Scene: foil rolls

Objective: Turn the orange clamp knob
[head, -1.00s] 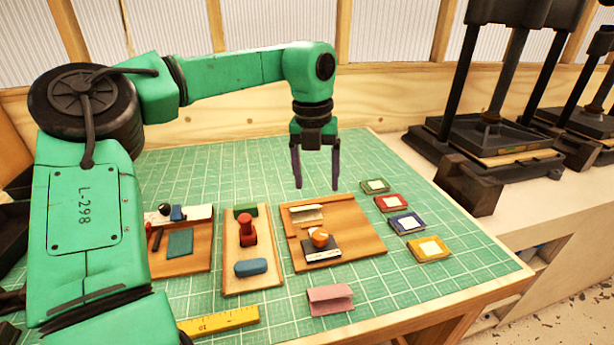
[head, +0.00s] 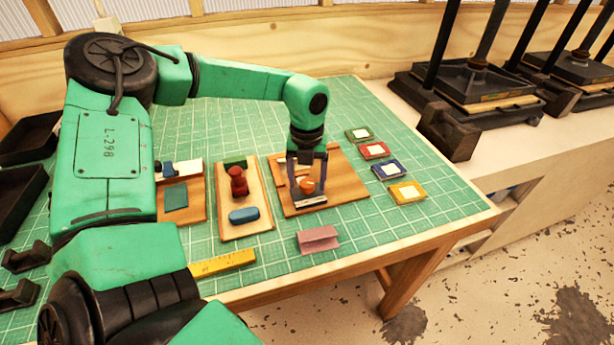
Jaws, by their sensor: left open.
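The orange clamp knob (head: 307,186) sits on a small dark clamp with a pale metal front (head: 311,202), on the right-hand wooden board (head: 345,184). My left gripper (head: 307,188) points down over this clamp. Its fingers are open, one on the left and one on the right of the knob. I cannot tell whether they touch it. The gripper's palm hides part of the board behind the knob. My right gripper is not in view.
Left of it stand a board with a red knob (head: 238,182) and blue block (head: 244,215), and another board (head: 194,206). A pink block (head: 318,239) lies in front. Several coloured tiles, including a yellow one (head: 407,193), lie right. Black presses (head: 470,85) stand beyond.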

